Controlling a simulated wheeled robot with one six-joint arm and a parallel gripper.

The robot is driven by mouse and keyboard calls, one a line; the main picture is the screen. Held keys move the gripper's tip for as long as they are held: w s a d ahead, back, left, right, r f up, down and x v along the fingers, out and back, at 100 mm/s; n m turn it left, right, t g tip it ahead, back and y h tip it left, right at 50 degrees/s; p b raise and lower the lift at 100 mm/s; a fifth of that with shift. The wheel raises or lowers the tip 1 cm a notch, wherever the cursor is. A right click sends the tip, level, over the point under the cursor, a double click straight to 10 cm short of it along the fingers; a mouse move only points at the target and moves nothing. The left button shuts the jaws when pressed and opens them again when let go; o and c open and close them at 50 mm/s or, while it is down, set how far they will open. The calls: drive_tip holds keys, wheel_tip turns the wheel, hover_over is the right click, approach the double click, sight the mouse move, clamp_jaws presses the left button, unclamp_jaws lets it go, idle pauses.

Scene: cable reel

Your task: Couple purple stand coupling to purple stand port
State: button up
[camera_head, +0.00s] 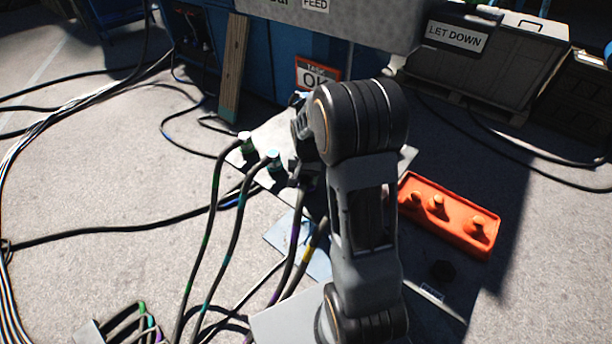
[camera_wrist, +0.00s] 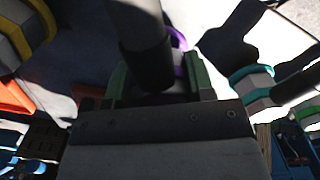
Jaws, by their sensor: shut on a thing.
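My gripper (camera_wrist: 158,84) is shut on the dark purple stand coupling (camera_wrist: 145,45), between green-edged fingers in the wrist view. A purple ring (camera_wrist: 179,48) shows just behind the coupling; I cannot tell whether it belongs to the coupling or the port, or whether the two touch. In the head view my arm hides most of the gripper, which is low over the pale stand plate (camera_head: 262,137). The purple-banded cable (camera_head: 291,243) runs down from it towards the front. The purple stand port is not clearly visible in the head view.
Green-ringed (camera_head: 246,143) and teal-ringed (camera_head: 273,160) couplings stand upright on the plate at left. A yellow-ringed part (camera_wrist: 30,25) is at left in the wrist view. An orange tray (camera_head: 415,212) with pegs lies at right. Cables cross the floor.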

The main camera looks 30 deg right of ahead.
drive_tip(key=shift+f+b, duration=0.35)
drive_tip(key=shift+f, duration=0.1)
drive_tip(key=o, duration=1.1)
wheel_tip(320, 180, up, 14)
drive_tip(key=p, duration=0.3)
